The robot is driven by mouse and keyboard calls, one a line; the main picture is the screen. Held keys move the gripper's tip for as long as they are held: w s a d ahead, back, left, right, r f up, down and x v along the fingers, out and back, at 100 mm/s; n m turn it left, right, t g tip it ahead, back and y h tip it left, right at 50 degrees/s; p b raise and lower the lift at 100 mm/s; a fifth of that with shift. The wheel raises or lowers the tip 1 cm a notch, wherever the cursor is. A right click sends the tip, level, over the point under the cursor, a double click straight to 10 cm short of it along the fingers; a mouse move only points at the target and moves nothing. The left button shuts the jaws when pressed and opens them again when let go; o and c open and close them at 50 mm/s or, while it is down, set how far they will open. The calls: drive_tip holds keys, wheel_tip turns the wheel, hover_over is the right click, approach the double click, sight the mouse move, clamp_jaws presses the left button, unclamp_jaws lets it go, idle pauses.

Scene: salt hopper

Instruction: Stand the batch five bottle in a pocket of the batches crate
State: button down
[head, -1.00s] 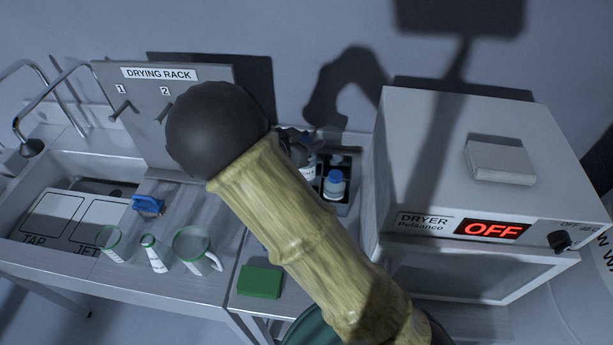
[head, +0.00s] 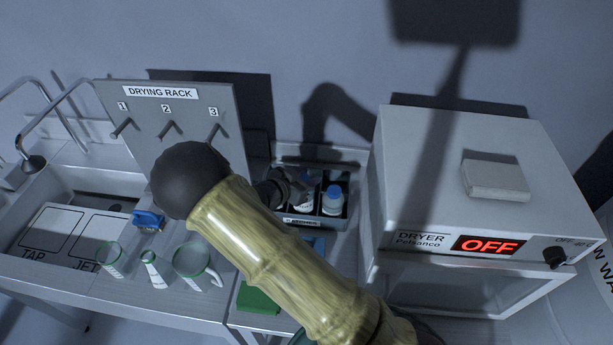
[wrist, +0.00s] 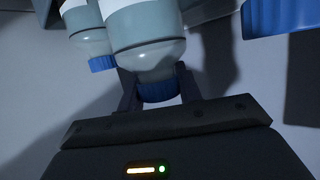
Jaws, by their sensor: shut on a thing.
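My gripper (wrist: 159,95) is shut on the blue cap of a bottle (wrist: 147,28); in the wrist view the clear body and white label extend away from the jaws. In the head view, my gripper (head: 290,188) is over the left part of the dark batches crate (head: 315,223), with a white-labelled bottle (head: 303,206) just below it. The bottle's number is not readable. I cannot tell whether its base touches the pocket floor. Another blue-capped bottle (head: 332,202) stands in the crate's right front, with a further cap (head: 344,177) behind it.
The dryer (head: 455,190), reading OFF, stands close right of the crate. The drying rack (head: 185,125) rises to the left. Glassware (head: 195,262), a blue brush (head: 148,220) and a green block (head: 258,298) are on the benches. My arm hides part of the bench before the crate.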

drive_tip(key=shift+f, duration=0.1)
drive_tip(key=shift+d, duration=0.15)
drive_tip(key=shift+f+b, duration=0.3)
drive_tip(key=shift+f, duration=0.3)
drive_tip(key=c, duration=0.9)
unclamp_jaws()
drive_tip(key=shift+c, duration=0.2)
drive_tip(key=shift+w, duration=0.1)
